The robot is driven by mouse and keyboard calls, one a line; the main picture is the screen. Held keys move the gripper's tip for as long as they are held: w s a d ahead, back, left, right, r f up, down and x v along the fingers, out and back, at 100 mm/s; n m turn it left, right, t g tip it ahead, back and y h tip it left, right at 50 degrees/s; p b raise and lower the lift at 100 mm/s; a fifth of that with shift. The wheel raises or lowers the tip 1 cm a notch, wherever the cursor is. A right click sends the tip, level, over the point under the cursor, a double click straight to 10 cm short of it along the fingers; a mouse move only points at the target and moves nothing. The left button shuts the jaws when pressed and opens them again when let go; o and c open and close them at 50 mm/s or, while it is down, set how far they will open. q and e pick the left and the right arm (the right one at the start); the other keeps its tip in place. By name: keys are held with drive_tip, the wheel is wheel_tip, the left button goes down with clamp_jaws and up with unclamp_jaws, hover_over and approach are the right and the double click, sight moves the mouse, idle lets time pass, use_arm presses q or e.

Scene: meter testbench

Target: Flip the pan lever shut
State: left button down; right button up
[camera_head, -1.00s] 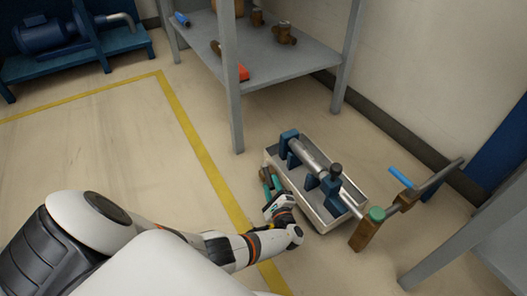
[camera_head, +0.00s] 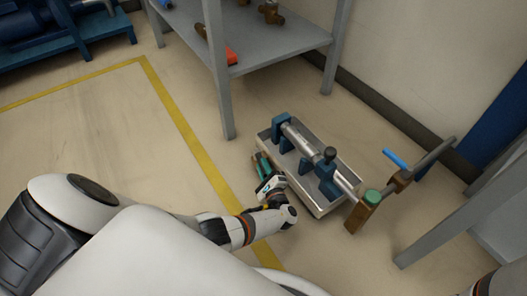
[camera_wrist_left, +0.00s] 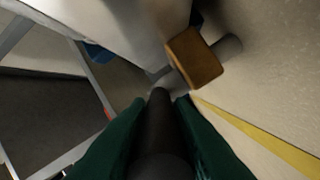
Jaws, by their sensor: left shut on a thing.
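The grey pan (camera_head: 337,202) stands on the floor under a bench rig of pipe and blue clamps. My left gripper (camera_head: 262,164) is low beside the pan's left end, its green fingers partly hidden by my wrist. In the left wrist view, its fingers (camera_wrist_left: 158,125) are shut on a dark rod-like lever (camera_wrist_left: 160,120). A brown block (camera_wrist_left: 194,58) with a grey stub lies just beyond the lever's far end, close to the pale pan wall (camera_wrist_left: 120,25). The lever's joint to the block is not clear. My right gripper is not in view.
A metal shelf (camera_head: 270,50) with brass fittings stands behind the pan. A grey bench (camera_head: 465,215) is at right.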

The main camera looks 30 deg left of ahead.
use_arm(q)
drive_tip(key=shift+w+d+f+n+g+y+b, duration=0.15)
drive_tip(key=shift+w+f+n+g+y+b, duration=0.25)
drive_tip(key=shift+b, duration=0.5)
drive_tip(key=shift+d+r+n+g+b, duration=0.1)
drive_tip(key=shift+r+n+g+b, duration=0.1)
drive_tip(key=shift+n+g+b, duration=0.15)
drive_tip(key=shift+r, duration=0.1)
drive_tip(key=shift+r+g+y, duration=0.1)
drive_tip(key=shift+g+y, duration=0.15)
drive_tip(key=shift+y, duration=0.05)
drive_tip(key=c, duration=1.3)
unclamp_jaws()
